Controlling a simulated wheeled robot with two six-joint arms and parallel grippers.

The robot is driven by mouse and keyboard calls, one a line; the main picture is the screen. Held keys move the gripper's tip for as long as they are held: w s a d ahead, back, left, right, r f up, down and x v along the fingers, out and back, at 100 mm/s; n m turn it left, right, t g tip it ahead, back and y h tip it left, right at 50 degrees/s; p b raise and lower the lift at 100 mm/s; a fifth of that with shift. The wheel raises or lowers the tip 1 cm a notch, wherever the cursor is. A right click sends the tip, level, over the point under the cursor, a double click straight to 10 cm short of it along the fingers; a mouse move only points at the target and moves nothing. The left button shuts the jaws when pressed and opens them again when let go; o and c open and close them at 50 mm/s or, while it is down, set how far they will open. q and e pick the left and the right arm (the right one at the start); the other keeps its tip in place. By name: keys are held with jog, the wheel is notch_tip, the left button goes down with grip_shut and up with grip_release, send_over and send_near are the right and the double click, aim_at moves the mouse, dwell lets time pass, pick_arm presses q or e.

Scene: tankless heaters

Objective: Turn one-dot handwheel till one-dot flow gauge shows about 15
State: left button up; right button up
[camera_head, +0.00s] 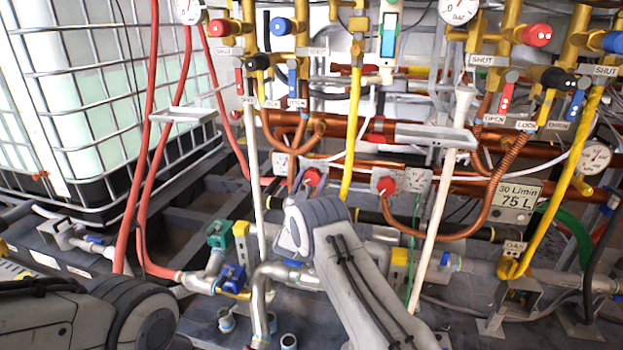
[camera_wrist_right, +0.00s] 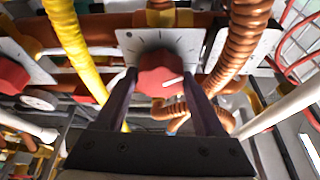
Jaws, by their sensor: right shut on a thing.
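The left red handwheel (camera_head: 312,176) sits on a pale plate on the copper pipework. My left gripper is out of view.
A second red handwheel (camera_head: 386,184) with a gauge (camera_head: 416,178) stands to the right, beyond a yellow hose (camera_head: 353,130). A white pipe (camera_head: 253,170) and copper hoses run close by. A larger gauge (camera_head: 594,157) and a "75 L" display (camera_head: 517,196) are farther right.

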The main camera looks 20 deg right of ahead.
jog(key=n+t+y, duration=0.1)
jog(key=n, duration=0.3)
jog(key=shift+y+p, duration=0.4)
jog(key=shift+n+t+y, duration=0.4)
jog(key=shift+n, duration=0.3)
jog(key=o, duration=1.4)
jog(key=shift+c, duration=0.2)
